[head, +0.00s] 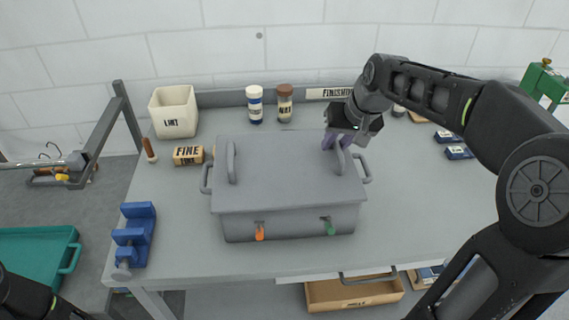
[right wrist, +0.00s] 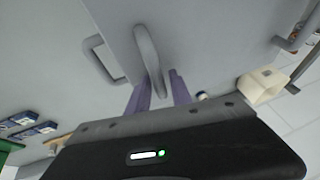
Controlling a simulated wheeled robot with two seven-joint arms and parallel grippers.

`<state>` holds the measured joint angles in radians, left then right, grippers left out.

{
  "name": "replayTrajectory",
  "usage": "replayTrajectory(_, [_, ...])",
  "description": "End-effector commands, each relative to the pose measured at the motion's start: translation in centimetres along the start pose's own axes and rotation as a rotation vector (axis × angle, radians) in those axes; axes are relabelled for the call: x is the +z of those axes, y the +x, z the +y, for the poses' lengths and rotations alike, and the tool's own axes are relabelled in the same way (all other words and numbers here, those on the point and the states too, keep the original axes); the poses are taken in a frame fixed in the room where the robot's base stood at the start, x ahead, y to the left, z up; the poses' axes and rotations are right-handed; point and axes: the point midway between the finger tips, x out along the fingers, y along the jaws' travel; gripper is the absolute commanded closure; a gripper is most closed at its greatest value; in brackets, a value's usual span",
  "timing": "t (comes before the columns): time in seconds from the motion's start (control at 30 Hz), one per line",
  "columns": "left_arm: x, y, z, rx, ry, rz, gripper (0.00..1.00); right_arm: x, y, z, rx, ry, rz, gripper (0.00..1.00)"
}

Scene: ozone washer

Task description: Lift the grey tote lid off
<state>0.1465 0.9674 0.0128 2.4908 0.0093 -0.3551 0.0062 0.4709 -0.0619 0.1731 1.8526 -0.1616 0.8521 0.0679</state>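The grey tote (head: 290,222) stands on the bench, with its flat grey lid (head: 280,180) on top. The lid has two upright arched handles, a left one (head: 231,162) and a right one (head: 340,158). My right gripper (head: 335,150) is low at the right handle, with purple fingers. In the right wrist view the fingers (right wrist: 160,88) stand apart, one on each side of the handle (right wrist: 146,50). I see no clear grip on it; contact is hard to tell. My left gripper is not in view; only a dark part of my left arm shows at the lower left.
An orange tab (head: 260,232) and a green tab (head: 330,227) show on the tote's front. A white LINT bin (head: 174,112), a FINE block (head: 188,155) and two jars stand behind. A blue clamp (head: 135,235) is at left.

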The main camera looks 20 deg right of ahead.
Motion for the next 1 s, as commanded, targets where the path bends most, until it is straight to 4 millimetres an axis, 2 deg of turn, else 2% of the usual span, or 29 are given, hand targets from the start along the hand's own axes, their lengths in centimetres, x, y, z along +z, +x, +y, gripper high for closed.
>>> replayTrajectory(0.03, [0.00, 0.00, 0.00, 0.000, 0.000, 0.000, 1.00, 0.00, -0.01, 0.00, 0.000, 0.000, 0.000, 0.79])
replayTrajectory(0.3, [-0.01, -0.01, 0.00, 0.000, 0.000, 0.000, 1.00, 0.00, -0.01, 0.00, 0.000, 0.000, 0.000, 1.00])
replayTrajectory(1.0, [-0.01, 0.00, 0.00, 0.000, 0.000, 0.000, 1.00, -0.01, 0.00, 0.00, 0.000, 0.000, 0.000, 1.00])
